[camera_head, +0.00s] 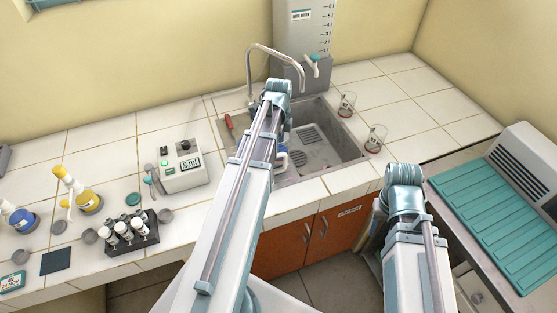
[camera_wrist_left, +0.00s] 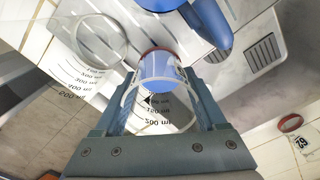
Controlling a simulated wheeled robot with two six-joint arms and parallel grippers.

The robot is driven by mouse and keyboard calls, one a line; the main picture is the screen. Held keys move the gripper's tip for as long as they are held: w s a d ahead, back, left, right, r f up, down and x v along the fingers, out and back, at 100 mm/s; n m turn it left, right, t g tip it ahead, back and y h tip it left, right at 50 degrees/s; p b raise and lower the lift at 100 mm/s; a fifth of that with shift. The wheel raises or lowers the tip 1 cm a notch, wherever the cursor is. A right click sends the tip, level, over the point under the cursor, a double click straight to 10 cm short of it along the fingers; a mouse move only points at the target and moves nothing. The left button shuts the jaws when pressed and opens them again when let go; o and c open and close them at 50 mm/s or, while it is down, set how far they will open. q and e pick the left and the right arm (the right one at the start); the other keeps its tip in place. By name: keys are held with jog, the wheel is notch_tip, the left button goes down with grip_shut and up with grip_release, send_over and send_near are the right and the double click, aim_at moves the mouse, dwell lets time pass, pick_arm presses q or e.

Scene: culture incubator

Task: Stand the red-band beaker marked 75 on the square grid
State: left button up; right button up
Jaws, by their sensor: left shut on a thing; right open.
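My left gripper (camera_wrist_left: 157,105) is shut on a clear beaker (camera_wrist_left: 150,118) with a red band at its far end. Black volume marks show on its glass, and a blue tint shows inside; no 75 can be read on it. In the head view my left arm reaches over the sink and its fingers are hidden. My right arm shows at the lower right, but its fingers are out of sight. A slotted grate (camera_head: 308,142) lies in the sink, also in the left wrist view (camera_wrist_left: 263,52); I cannot tell whether it is the square grid.
Two clear beakers with reddish bases, one farther (camera_head: 347,104) and one nearer (camera_head: 375,138), stand right of the sink (camera_head: 333,165). A graduated tank (camera_head: 306,28) and curved faucet (camera_head: 271,49) stand behind. A vial rack (camera_head: 128,237) and grey device (camera_head: 183,172) are at left.

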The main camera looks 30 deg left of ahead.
pick_arm(q)
jog(key=shift+f+b, duration=1.8)
jog(key=shift+f, duration=0.15)
jog(key=shift+f, duration=0.1)
jog(key=shift+f, duration=0.15)
jog(key=o, duration=1.3)
notch_tip(320, 180, up, 13)
jog(key=p, duration=1.2)
jog(key=shift+f, duration=0.2)
jog(key=shift+d, duration=0.1)
